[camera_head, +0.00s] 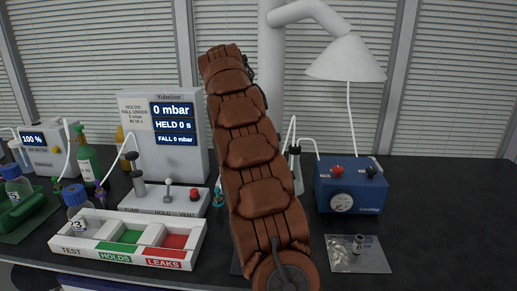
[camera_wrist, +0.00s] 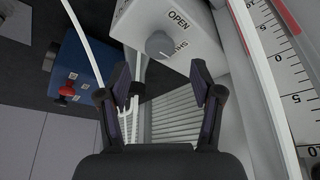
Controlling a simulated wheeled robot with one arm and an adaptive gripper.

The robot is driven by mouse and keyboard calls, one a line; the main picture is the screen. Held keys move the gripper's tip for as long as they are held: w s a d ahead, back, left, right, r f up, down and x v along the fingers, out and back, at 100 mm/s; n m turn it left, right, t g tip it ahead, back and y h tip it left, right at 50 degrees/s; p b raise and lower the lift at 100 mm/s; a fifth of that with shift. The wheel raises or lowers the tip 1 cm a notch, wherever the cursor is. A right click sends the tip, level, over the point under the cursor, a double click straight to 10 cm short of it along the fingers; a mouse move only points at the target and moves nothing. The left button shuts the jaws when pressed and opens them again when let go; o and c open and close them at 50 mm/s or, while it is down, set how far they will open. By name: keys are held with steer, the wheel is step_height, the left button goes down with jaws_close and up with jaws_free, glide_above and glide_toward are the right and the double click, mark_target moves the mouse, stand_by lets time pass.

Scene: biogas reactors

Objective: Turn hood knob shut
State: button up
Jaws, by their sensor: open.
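The hood knob (camera_wrist: 160,44) is a round grey knob on a white box (camera_wrist: 150,17) in the wrist view. The word OPEN is printed above and right of it, and SHUT to its right. I cannot tell clearly which word the knob points at. My gripper (camera_wrist: 160,74) is open, its two dark fingers spread below the knob in the picture, with nothing between the tips. The fingers look apart from the knob. In the head view the white hood (camera_head: 345,62) hangs at the upper right; the knob and my gripper are hidden behind my brown arm.
A blue device (camera_head: 350,187) with a red knob stands right of my arm; it also shows in the wrist view (camera_wrist: 72,65). A pale tube crosses near my left finger. A scale (camera_wrist: 285,60) stands at right. Display panel (camera_head: 165,160) and tray (camera_head: 190,230) stand left.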

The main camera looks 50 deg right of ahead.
steer(key=shift+v, duration=1.05)
steer(key=shift+r, duration=0.1)
steer(key=s+a+n+y+p, duration=0.1)
steer(key=s+a+n+p, duration=0.3)
steer(key=a, duration=0.7)
steer(key=s+a+n+y+p, duration=0.1)
steer(key=s+a+n+p, duration=0.1)
steer(key=s+a+n, duration=0.65)
steer(key=s+a+f+n+y+p, duration=0.1)
steer(key=s+a+f+n+p, duration=0.1)
steer(key=s+a, duration=0.8)
steer(key=s+a+f+n+g+y+p, duration=0.1)
steer(key=s+a+f+n, duration=0.4)
steer(key=s+a, duration=0.5)
steer(key=shift+f+p, duration=0.85)
steer(key=shift+f, duration=0.05)
